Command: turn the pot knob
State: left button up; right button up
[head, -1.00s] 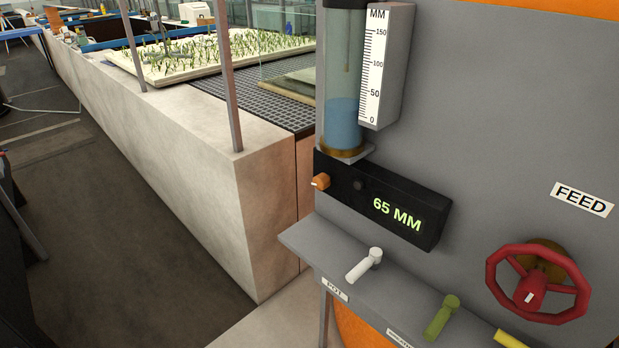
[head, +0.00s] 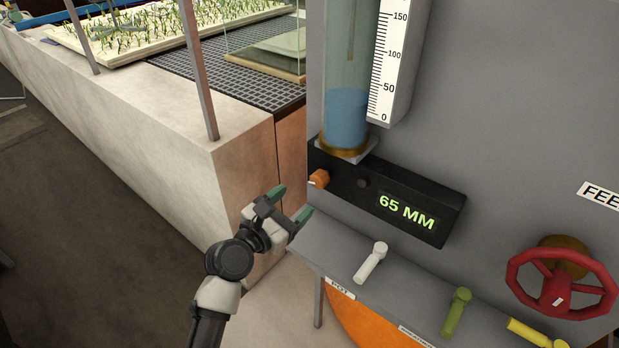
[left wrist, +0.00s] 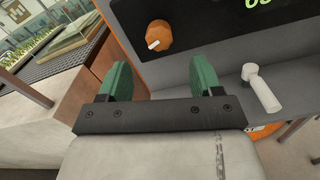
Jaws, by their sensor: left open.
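An orange knob (head: 319,179) with a white pointer mark sits on the left end of the black display box, which reads 65 MM. It also shows in the left wrist view (left wrist: 158,35), ahead of and between my fingers. A white lever handle (head: 371,262) stands on the grey ledge above a label reading POT (head: 340,288). My left gripper (head: 295,202) has green fingertips and is open and empty. It is below and left of the orange knob, apart from it. In the left wrist view my gripper (left wrist: 163,78) shows nothing between its fingers. My right gripper is out of view.
The grey ledge (head: 325,240) juts out below the box, with a green handle (head: 456,311) and a yellow handle (head: 535,333). A red wheel (head: 561,284) is at right. A clear tube with blue water (head: 346,119) stands above the box. A concrete wall (head: 235,165) is at left.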

aim_at(315, 183)
pick_arm(q)
jog(key=x, duration=0.7)
jog(key=shift+w+d+f+p, duration=0.1)
jog(key=shift+w+p, duration=0.25)
jog(key=shift+w+d, duration=0.4)
jog(key=shift+c, duration=0.7)
jog(key=c, duration=0.8)
jog(key=shift+o, duration=0.2)
jog(key=shift+m, duration=0.3)
